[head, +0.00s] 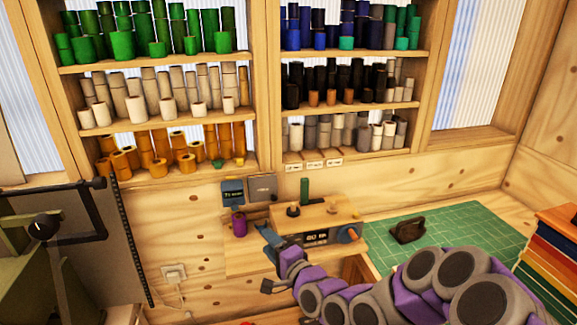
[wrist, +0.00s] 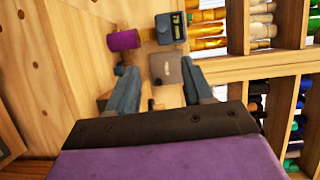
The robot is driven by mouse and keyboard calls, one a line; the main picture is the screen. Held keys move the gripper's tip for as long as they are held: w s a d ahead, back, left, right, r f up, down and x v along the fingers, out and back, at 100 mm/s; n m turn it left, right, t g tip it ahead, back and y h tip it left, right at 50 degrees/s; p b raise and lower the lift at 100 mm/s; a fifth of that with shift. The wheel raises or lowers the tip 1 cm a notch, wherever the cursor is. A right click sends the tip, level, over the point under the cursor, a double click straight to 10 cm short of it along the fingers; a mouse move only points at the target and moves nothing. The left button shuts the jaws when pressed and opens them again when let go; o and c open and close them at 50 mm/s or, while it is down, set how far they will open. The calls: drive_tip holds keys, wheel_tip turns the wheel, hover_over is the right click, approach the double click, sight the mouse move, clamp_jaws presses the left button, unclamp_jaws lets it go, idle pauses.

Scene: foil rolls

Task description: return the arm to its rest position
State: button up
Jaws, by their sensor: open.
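My arm, purple and grey, reaches in from the lower right in the head view. My gripper (head: 266,262) is at its far end, in front of the left side of a wooden machine with a dial and display (head: 316,237). In the wrist view my gripper (wrist: 160,72) has its two blue-grey fingers spread apart, with nothing held between them. A purple roll (head: 239,224) sits to the upper left of the gripper, apart from it. It also shows in the wrist view (wrist: 123,41), beyond the left finger.
A small screen device (head: 233,193) and a grey box (head: 262,187) are on the wall behind. Shelves (head: 170,120) of coloured rolls are above. A green cutting mat (head: 465,228) with a dark tool (head: 408,230) lies right. Stacked coloured sheets (head: 550,265) stand far right; a green machine (head: 30,265) stands left.

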drive_tip(key=s+d+f+n+g+h, duration=0.2)
drive_tip(key=s+d+n+g+h, duration=0.25)
drive_tip(key=s+d, duration=0.4)
drive_tip(key=s+d+f+n+g+h, duration=0.2)
drive_tip(key=s+d+n+g+h, duration=0.25)
drive_tip(key=s+d, duration=0.4)
drive_tip(key=s+d+r+g, duration=0.1)
drive_tip(key=s+g, duration=0.1)
drive_tip(key=s, duration=0.6)
drive_tip(key=s+d+r+g+h, duration=0.1)
drive_tip(key=s+r+g, duration=0.1)
drive_tip(key=s, duration=0.6)
drive_tip(key=s+d+r+n+g+h, duration=0.1)
drive_tip(key=s+d+r+g, duration=0.1)
drive_tip(key=s, duration=0.6)
drive_tip(key=shift+s+g, duration=0.2)
drive_tip(key=shift+g, duration=0.1)
